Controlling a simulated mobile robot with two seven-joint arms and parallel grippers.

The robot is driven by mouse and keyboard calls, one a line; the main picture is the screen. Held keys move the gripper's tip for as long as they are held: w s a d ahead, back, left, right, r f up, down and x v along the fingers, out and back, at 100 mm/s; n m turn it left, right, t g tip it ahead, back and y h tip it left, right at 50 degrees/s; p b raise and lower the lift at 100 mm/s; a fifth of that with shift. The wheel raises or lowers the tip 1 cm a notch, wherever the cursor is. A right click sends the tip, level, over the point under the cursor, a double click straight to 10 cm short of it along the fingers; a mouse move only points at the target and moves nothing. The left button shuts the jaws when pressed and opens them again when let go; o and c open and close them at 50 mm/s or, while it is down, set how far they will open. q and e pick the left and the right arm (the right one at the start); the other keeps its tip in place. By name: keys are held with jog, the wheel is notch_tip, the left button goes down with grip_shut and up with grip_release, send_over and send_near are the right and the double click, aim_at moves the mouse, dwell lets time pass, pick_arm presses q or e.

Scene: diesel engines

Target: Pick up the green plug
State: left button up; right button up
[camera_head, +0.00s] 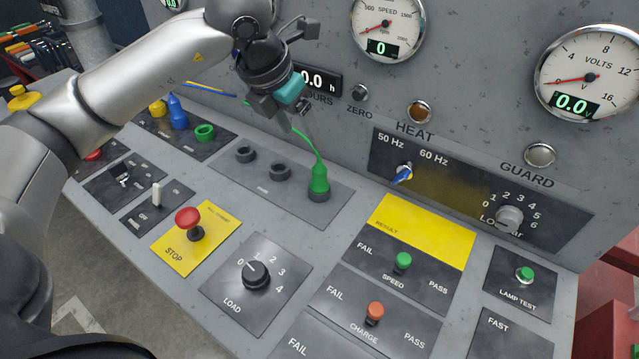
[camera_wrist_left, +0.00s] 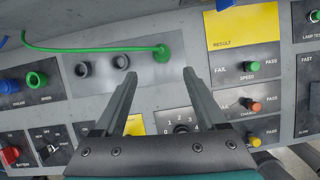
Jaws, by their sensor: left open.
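The green plug (camera_head: 319,180) stands upright in the rightmost socket of a grey panel, with a thin green cable rising from its top. In the left wrist view the green plug (camera_wrist_left: 162,52) appears end-on, just beyond the fingertips and centred between them, with its cable running left. My left gripper (camera_head: 284,108) is open and empty. It hangs above and behind the plug to the left in the head view, apart from it. In the left wrist view the two fingers of the left gripper (camera_wrist_left: 161,74) are spread wide. My right gripper is not in view.
Two empty dark sockets (camera_head: 262,163) sit left of the plug. A blue plug (camera_head: 178,118) and a green socket (camera_head: 205,132) are farther left. The upright gauge wall (camera_head: 470,90) rises behind. A red stop button (camera_head: 189,220) and the load knob (camera_head: 256,274) stand in front.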

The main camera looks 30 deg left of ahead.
aim_at(318, 168)
pick_arm(q)
jog(key=x, duration=0.8)
jog(key=shift+w+f, duration=0.1)
jog(key=shift+f, duration=0.2)
jog(key=shift+b+x, duration=0.4)
jog(key=shift+x, duration=2.3)
jog(key=shift+d, duration=0.1)
jog(key=shift+c, duration=0.3)
grip_shut()
